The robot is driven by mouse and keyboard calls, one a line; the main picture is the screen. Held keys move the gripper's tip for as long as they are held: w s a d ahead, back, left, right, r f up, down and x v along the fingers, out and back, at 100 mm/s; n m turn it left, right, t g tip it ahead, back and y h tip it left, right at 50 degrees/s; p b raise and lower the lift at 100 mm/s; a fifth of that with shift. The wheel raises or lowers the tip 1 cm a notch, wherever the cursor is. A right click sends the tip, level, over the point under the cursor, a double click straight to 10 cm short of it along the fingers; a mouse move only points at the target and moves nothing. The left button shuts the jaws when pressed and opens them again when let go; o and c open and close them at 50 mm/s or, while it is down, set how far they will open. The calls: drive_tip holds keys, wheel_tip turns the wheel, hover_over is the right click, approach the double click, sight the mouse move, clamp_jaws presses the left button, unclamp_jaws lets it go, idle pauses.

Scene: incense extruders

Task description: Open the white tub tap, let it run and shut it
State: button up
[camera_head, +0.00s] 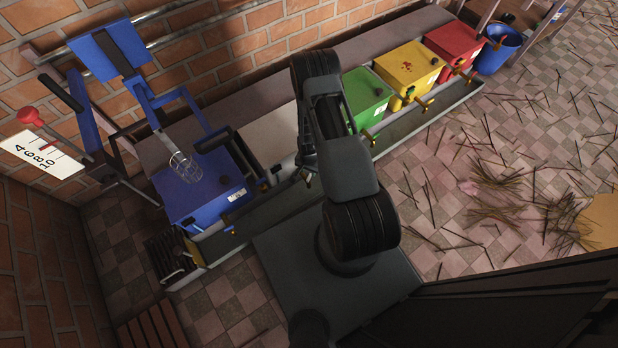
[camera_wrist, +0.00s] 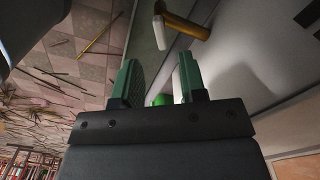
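The white tub (camera_head: 268,136) stands in the row between the blue and green tubs. My arm hides its right part in the head view. In the wrist view, a pale wall that looks like the white tub (camera_wrist: 245,45) fills the right side. A brass tap (camera_wrist: 187,25) with a pale end piece sticks out from it, beyond my fingertips. My gripper (camera_wrist: 158,62) has two green fingers, spread apart with nothing held between them. The tap is apart from both fingers. My gripper is hidden behind my arm in the head view.
A blue tub (camera_head: 213,190), green tub (camera_head: 366,97), yellow tub (camera_head: 408,68) and red tub (camera_head: 455,46) share the bench. A grey trough (camera_head: 425,113) runs along their front. A blue bucket (camera_head: 497,50) stands at the far end. Incense sticks (camera_head: 497,178) litter the tiled floor.

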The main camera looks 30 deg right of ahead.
sight(309, 177)
drive_tip(key=shift+f+b, duration=0.9)
drive_tip(key=shift+f, duration=2.15)
clamp_jaws()
